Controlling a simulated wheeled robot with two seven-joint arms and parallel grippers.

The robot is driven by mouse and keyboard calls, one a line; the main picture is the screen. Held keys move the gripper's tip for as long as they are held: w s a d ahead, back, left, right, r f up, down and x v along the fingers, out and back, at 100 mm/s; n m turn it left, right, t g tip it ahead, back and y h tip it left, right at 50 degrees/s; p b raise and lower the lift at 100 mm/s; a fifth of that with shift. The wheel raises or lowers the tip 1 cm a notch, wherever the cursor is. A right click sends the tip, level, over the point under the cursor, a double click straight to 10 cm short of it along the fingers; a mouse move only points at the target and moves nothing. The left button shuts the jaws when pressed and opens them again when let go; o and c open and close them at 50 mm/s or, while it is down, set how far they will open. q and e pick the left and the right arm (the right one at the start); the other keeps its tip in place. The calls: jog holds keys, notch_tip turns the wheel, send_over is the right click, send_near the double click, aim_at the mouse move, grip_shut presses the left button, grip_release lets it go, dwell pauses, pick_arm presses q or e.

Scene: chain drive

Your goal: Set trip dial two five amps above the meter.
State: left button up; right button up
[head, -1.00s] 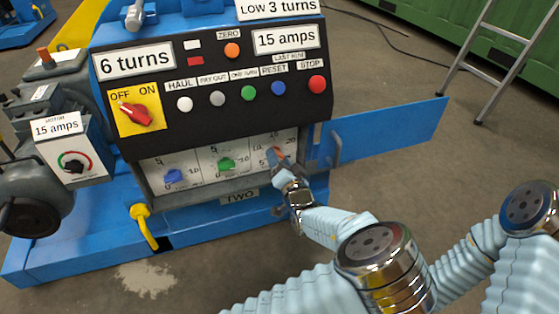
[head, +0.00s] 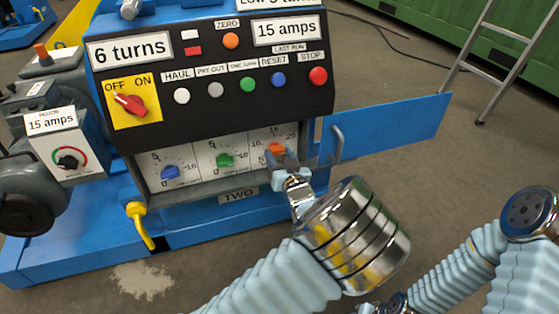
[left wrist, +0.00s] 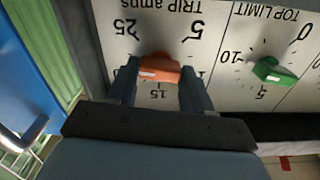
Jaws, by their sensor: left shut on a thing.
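The orange knob (head: 276,149) of the trip dial sits in the right-hand panel of the white dial strip, above the TWO label (head: 238,195). My left gripper (head: 281,163) is shut on this knob, reaching it from below. In the left wrist view the fingers (left wrist: 163,84) stand on both sides of the orange knob (left wrist: 158,67), and the scale is upside down with 25, 5 and 15 readable. The fingers hide part of the scale, and I cannot tell the exact setting. The meter (head: 287,31) reads 15 amps. My right gripper is out of view.
The blue door (head: 395,130) with a grey handle (head: 337,146) stands open right of the dials. Blue (head: 170,172) and green (head: 225,160) knobs lie to the left. A motor box (head: 66,150) also reads 15 amps. A ladder (head: 505,60) stands behind on open floor.

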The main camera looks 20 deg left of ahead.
pick_arm(q)
jog(key=n+b, duration=0.2)
jog(key=n, duration=0.1)
jog(key=shift+f, duration=0.2)
jog(key=shift+r+n+b, duration=0.1)
jog(key=shift+n+b, duration=0.65)
jog(key=shift+n, duration=0.65)
jog(key=o, duration=1)
jog(key=shift+o, duration=0.2)
jog(key=shift+s+d+r, duration=0.1)
jog(key=p+v, duration=0.1)
jog(key=v, duration=1.2)
jog(key=shift+s+d+p, duration=0.2)
jog(key=shift+s+p, duration=0.05)
jog(key=shift+p, duration=0.1)
